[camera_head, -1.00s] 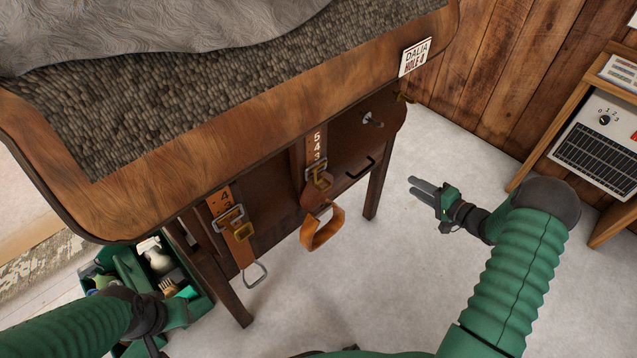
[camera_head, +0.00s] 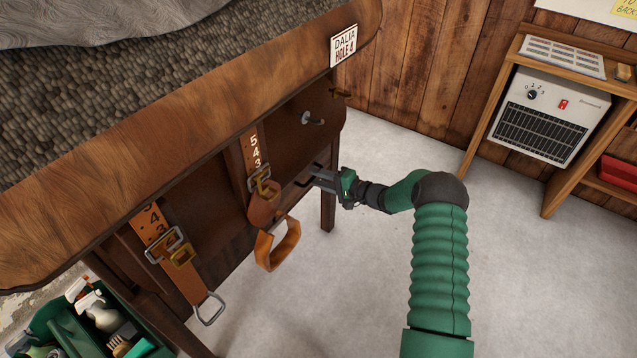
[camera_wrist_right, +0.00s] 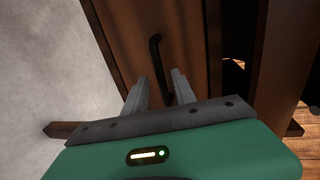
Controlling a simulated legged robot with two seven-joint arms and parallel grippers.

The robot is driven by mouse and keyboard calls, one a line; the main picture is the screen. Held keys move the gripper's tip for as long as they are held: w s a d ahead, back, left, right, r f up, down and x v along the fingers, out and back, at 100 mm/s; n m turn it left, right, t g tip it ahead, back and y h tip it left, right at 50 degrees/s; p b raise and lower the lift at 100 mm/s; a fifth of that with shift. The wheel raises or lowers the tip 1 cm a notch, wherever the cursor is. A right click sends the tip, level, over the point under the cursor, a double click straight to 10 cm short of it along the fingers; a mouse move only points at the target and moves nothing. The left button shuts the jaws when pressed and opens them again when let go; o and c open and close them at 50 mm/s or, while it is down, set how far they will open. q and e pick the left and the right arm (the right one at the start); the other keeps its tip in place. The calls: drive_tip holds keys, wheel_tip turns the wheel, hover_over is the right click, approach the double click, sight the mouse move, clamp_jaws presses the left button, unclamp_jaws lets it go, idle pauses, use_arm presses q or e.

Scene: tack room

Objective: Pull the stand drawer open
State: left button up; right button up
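The saddle stand is dark brown wood, and its drawer front (camera_head: 290,186) faces right and toward me. A black bar handle shows on it in the right wrist view (camera_wrist_right: 154,52); in the head view it is mostly hidden by my fingers. My right gripper (camera_head: 316,177) is at the handle. In the right wrist view its two grey fingers (camera_wrist_right: 160,88) are apart, with the lower end of the handle showing between them. I cannot tell whether either finger touches it. The drawer looks closed. My left gripper is out of view.
Leather straps with buckles and an orange-brown stirrup (camera_head: 278,245) hang left of the handle. A metal peg (camera_head: 312,119) sticks out above it. A green tote (camera_head: 75,325) stands lower left. The floor (camera_head: 350,290) in front is clear. A heater (camera_head: 550,115) sits on the right shelf.

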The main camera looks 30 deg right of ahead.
drive_tip(key=shift+w, duration=0.1)
drive_tip(key=c, duration=0.7)
drive_tip(key=shift+f, duration=0.15)
idle(1.0)
